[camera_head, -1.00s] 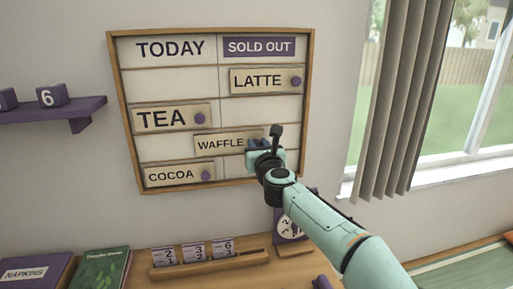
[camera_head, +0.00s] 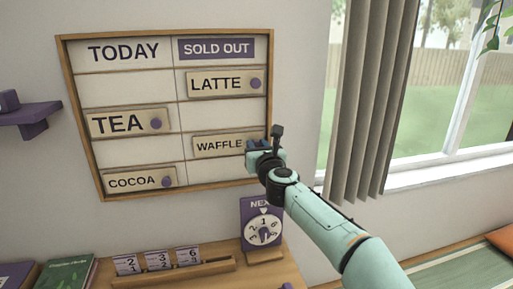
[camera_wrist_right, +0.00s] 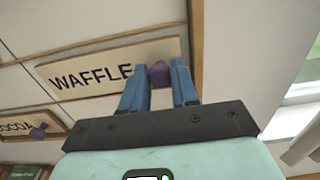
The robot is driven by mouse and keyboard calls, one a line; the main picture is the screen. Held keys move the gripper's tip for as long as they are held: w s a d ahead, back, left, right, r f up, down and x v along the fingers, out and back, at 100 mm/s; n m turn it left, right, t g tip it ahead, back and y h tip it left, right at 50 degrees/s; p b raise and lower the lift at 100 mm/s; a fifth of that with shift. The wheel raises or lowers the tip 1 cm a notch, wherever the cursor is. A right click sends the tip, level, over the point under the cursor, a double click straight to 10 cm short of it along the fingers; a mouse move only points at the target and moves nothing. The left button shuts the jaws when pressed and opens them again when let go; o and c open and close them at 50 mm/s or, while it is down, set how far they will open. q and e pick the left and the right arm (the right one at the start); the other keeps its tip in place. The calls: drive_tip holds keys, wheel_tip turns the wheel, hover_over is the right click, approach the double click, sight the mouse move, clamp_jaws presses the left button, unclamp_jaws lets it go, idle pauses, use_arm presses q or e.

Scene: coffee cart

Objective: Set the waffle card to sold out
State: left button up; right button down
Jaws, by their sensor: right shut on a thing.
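The waffle card (camera_head: 218,146) is a beige plate in the SOLD OUT column of the menu board (camera_head: 62,80), under the purple SOLD OUT header (camera_head: 216,48). In the right wrist view the waffle card (camera_wrist_right: 85,78) reaches close to the board's right frame edge. My right gripper (camera_head: 253,145) is at the card's right end. In the right wrist view its blue fingers (camera_wrist_right: 160,82) are shut on the card's purple knob (camera_wrist_right: 160,72). My left gripper is not in view.
The latte card (camera_head: 217,84) is in the right column. The tea card (camera_head: 118,122) and cocoa card (camera_head: 132,182) are in the left column. A number dial (camera_head: 262,232) and card rack (camera_head: 190,270) stand on the counter below. A curtain (camera_head: 362,100) hangs to the right.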

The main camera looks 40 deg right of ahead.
drive_tip(key=shift+s+d, duration=0.1)
drive_tip(key=shift+d, duration=0.15)
drive_tip(key=c, duration=0.9)
unclamp_jaws()
drive_tip(key=shift+s, duration=0.1)
drive_tip(key=shift+a, duration=0.1)
drive_tip(key=shift+s+a, duration=0.1)
drive_tip(key=shift+s, duration=0.1)
drive_tip(key=b+v, duration=0.2)
drive_tip(key=v, duration=1)
drive_tip(key=shift+s+a+b, duration=0.15)
drive_tip(key=shift+s+b, duration=0.15)
drive_tip(key=shift+s, duration=0.1)
